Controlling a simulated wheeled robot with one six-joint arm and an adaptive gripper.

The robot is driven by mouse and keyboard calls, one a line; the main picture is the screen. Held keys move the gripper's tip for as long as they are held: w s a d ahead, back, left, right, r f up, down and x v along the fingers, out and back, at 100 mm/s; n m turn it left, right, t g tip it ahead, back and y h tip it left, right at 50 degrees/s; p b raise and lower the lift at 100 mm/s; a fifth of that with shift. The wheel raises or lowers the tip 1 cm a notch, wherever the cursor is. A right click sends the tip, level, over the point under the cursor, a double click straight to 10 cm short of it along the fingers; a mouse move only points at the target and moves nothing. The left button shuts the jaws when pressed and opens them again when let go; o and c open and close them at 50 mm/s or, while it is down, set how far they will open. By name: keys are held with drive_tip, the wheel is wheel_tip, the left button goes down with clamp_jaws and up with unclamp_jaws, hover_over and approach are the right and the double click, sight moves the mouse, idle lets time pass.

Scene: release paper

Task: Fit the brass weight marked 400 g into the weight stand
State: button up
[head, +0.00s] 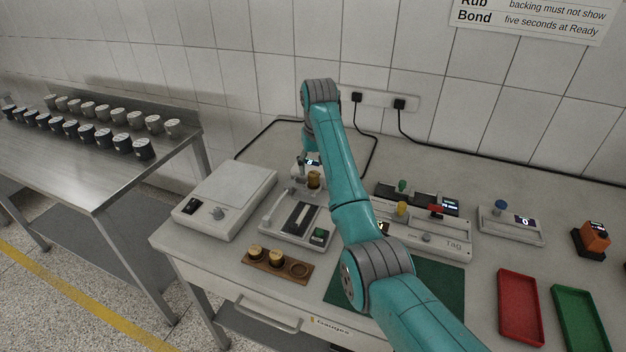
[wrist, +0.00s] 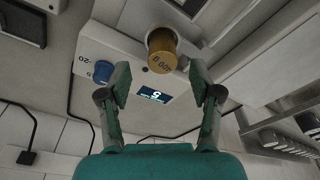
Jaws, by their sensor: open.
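A brass weight (wrist: 162,52) shows in the wrist view, its marking upside down and ending in "00 g"; the first digit is hard to read. My gripper (wrist: 158,80) is open, one finger on each side of the line to the weight, and the weight is beyond the fingertips, not clasped. The wooden weight stand (head: 268,270) lies at the front of the bench. Two brass weights (head: 255,251) sit in it, and its right-hand hole (head: 298,270) is empty.
The device with the weight has a lit display (wrist: 154,95) and a blue knob (wrist: 103,71). A white hotplate-like box (head: 225,200) stands to the left. A green mat (head: 440,290), red tray (head: 520,305) and green tray (head: 583,320) lie to the right.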

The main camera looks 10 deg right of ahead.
sight(314, 174)
drive_tip(key=f, duration=0.4)
drive_tip(key=shift+w+a+f, duration=0.15)
drive_tip(key=shift+w+f, duration=0.15)
clamp_jaws()
